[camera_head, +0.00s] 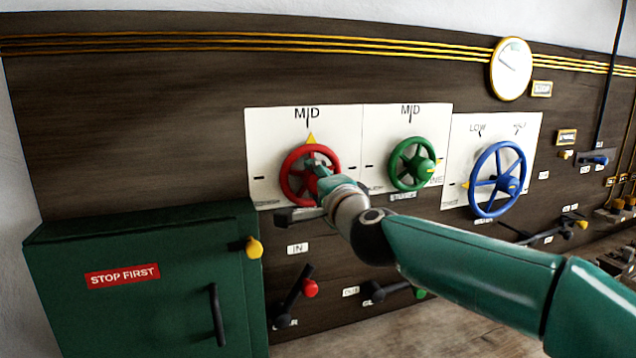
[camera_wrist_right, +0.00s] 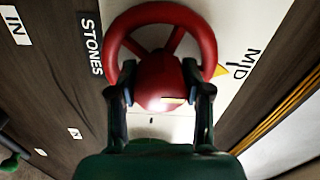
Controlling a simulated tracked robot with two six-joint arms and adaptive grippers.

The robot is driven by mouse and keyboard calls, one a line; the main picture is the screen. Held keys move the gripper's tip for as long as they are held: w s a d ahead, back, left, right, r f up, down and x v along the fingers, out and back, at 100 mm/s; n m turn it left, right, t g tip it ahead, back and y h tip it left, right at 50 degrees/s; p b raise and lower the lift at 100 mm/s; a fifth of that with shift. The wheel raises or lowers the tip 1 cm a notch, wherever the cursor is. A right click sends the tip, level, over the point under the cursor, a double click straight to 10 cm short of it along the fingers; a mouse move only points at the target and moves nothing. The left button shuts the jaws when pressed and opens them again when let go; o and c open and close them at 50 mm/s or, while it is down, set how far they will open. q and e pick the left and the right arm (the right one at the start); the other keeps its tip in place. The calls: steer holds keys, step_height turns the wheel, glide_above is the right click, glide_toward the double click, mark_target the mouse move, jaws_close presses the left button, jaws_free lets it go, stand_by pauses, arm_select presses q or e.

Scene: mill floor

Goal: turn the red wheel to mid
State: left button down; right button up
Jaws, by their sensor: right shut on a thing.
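The red wheel (camera_head: 289,167) is on a white plate on the dark wall board. Its yellow pointer (camera_head: 311,139) points up at the MID mark (camera_head: 307,114). In the right wrist view the red wheel's rim (camera_wrist_right: 150,14) and its round hub (camera_wrist_right: 160,78) fill the middle, and the yellow pointer (camera_wrist_right: 222,71) lies beside the MID lettering. My right gripper (camera_head: 317,180) is at the wheel's centre. In the wrist view its two fingers (camera_wrist_right: 160,100) are on either side of the red hub and are shut on it. My left gripper is out of view.
A green wheel (camera_head: 394,168) and a blue wheel (camera_head: 474,185) are to the right on their own plates. Levers with red (camera_head: 311,288) and green knobs sit below. A green cabinet (camera_head: 150,320) marked STOP FIRST stands at lower left. A gauge (camera_head: 511,68) hangs above.

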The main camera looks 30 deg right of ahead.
steer(key=shift+d+f, duration=0.1)
steer(key=o, duration=1.2)
steer(key=shift+d, duration=0.1)
steer(key=shift+c, duration=0.2)
steer(key=v, duration=1.2)
steer(key=shift+s+f, duration=0.1)
